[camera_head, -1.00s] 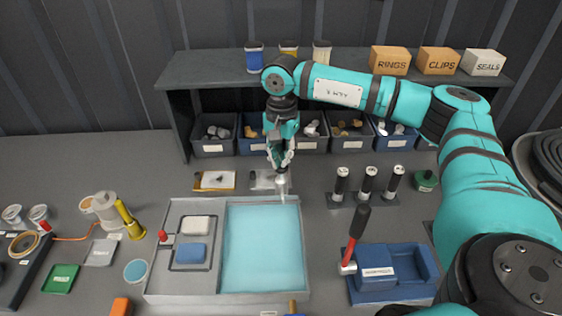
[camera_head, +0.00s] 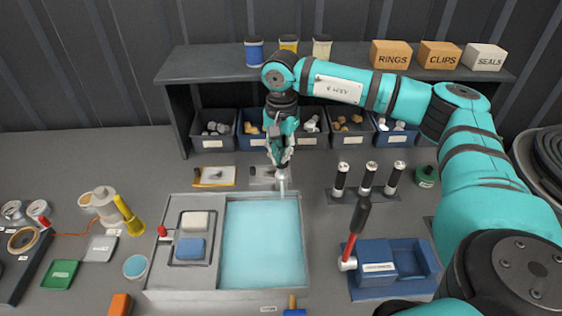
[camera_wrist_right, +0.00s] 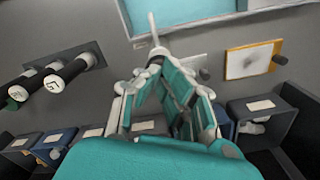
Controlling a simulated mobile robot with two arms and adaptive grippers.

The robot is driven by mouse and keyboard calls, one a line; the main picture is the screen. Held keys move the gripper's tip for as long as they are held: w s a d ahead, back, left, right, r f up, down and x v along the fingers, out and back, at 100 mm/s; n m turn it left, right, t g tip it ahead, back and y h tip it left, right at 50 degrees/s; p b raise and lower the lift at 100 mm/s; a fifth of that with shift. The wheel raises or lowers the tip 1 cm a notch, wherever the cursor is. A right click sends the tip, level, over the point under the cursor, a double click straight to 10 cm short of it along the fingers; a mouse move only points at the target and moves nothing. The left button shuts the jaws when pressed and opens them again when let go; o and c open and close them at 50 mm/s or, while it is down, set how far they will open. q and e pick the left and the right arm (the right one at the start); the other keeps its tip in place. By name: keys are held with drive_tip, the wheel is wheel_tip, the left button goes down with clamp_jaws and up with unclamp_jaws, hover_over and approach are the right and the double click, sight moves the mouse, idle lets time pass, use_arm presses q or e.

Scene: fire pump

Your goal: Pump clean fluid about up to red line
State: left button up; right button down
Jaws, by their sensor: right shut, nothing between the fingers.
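The pump (camera_head: 390,268) is a blue unit right of the sink, with a red lever (camera_head: 355,236) that has a black grip and tilts slightly right. An open basin of light blue fluid (camera_head: 262,245) fills the right part of a grey sink. A pale tap or spout (camera_head: 282,184) stands at its back edge. My right gripper (camera_head: 281,164) is shut and empty just above the spout; in the right wrist view its fingertips (camera_wrist_right: 157,60) are close to the spout, and I cannot tell whether they touch. I cannot make out a red line. My left gripper is out of view.
A yellow torch-like object (camera_head: 128,215) and a white canister (camera_head: 104,205) are at left. A shelf (camera_head: 215,62) with several bins stands behind. The sink's left part holds sponge-like blocks (camera_head: 190,248).

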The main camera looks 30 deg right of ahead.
drive_tip(key=shift+s+f+b, duration=0.1)
drive_tip(key=shift+f+b, duration=0.8)
drive_tip(key=shift+f, duration=0.45)
drive_tip(key=shift+r+p, duration=1.2)
drive_tip(key=shift+r, duration=0.75)
drive_tip(key=shift+f, duration=0.15)
drive_tip(key=shift+f+b, duration=1.45)
drive_tip(key=shift+f, duration=0.25)
drive_tip(key=shift+r+p, duration=1.1)
drive_tip(key=shift+r, duration=0.75)
